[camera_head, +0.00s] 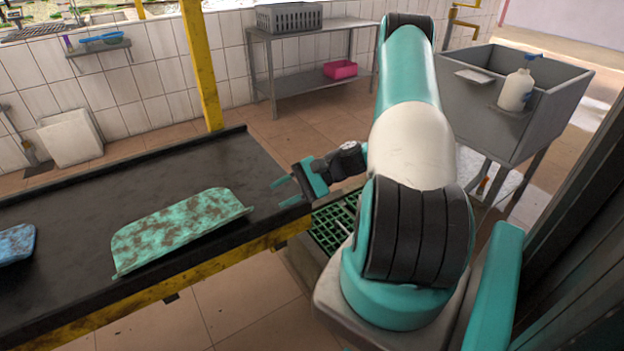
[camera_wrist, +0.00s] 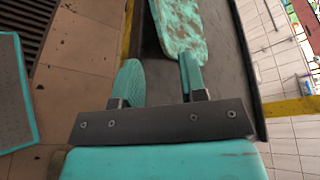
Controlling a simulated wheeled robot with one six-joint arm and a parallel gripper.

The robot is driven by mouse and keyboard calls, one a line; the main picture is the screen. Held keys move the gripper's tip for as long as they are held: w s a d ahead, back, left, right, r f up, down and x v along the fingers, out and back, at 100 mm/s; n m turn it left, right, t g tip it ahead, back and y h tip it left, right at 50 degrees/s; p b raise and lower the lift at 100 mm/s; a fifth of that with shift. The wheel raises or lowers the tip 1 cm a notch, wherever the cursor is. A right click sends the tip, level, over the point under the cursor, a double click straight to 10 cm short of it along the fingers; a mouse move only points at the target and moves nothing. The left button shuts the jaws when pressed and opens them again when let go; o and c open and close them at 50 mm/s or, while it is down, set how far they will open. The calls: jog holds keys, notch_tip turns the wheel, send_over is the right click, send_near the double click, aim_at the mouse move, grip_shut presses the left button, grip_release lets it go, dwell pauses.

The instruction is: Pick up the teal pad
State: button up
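The teal pad (camera_head: 178,228) is a rectangular sheet stained with brown blotches, with slightly raised edges. It lies on the dark bench top (camera_head: 75,202), near its right end. My gripper (camera_head: 281,192) is at the bench's right end, to the right of the pad and apart from it. Its two teal fingers are spread with nothing between them. In the wrist view the pad (camera_wrist: 180,27) shows at the top, beyond the fingertips of my gripper (camera_wrist: 160,75); only part of it is in that view.
A blue item (camera_head: 15,243) lies on the bench at the far left. The bench has a yellow frame, with a yellow post (camera_head: 201,65) behind it. A green crate (camera_head: 332,228) stands on the floor below my gripper. A grey sink (camera_head: 540,105) stands at the right.

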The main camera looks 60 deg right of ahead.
jog(key=v, duration=0.8)
